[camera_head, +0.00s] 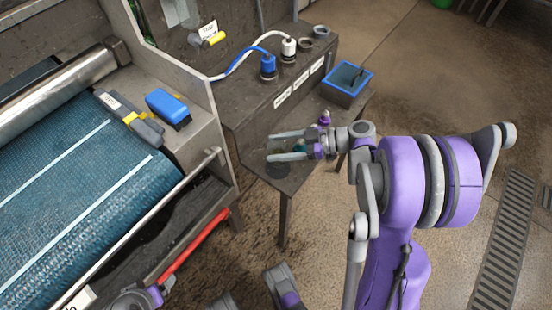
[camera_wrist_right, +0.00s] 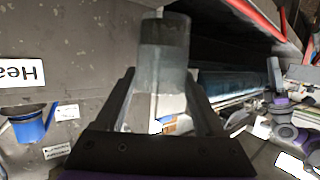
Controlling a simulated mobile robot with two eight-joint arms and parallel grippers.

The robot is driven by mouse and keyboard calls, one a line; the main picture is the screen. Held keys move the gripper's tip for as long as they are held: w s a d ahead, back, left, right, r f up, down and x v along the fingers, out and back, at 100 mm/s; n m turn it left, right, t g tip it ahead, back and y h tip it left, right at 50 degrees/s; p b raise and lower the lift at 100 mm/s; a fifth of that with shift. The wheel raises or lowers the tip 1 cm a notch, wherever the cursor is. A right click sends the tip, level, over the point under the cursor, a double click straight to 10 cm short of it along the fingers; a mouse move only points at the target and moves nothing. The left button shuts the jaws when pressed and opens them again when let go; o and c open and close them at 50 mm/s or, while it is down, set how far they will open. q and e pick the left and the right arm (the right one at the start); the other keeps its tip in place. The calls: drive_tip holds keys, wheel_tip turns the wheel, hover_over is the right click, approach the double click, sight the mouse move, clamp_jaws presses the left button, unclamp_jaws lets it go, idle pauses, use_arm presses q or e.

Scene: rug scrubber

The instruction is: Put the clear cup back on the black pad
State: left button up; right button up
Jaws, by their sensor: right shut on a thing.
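My right gripper (camera_head: 270,147) reaches in from the right above the grey side table (camera_head: 262,133). In the right wrist view its two fingers (camera_wrist_right: 160,90) are shut on the clear cup (camera_wrist_right: 165,45), a see-through cylinder that sticks out past the fingertips. In the head view the cup is hard to make out between the fingers. A dark round patch, likely the black pad (camera_head: 278,169), lies on the table just below the fingers, with a visible gap in the picture. Part of my left arm shows at the bottom; its gripper (camera_head: 150,293) is too cut off to read.
A blue-rimmed box (camera_head: 347,82) stands at the table's far right. Blue (camera_head: 268,66) and white (camera_head: 289,47) hose fittings stand on the ledge behind. A blue brush (camera_head: 168,106) lies on the scrubber's side ledge, beside the teal rug (camera_head: 70,190) and roller (camera_head: 60,90).

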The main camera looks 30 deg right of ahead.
drive_tip(key=shift+f+b, duration=0.7)
drive_tip(key=shift+f, duration=1.5)
drive_tip(key=shift+f, duration=0.15)
drive_tip(key=o, duration=1.5)
drive_tip(key=shift+o, duration=0.2)
drive_tip(key=shift+r, duration=0.3)
drive_tip(key=p+v, duration=0.2)
drive_tip(key=v, duration=0.9)
drive_tip(key=shift+s+d, duration=0.25)
drive_tip(key=shift+d, duration=0.05)
drive_tip(key=shift+r, duration=0.1)
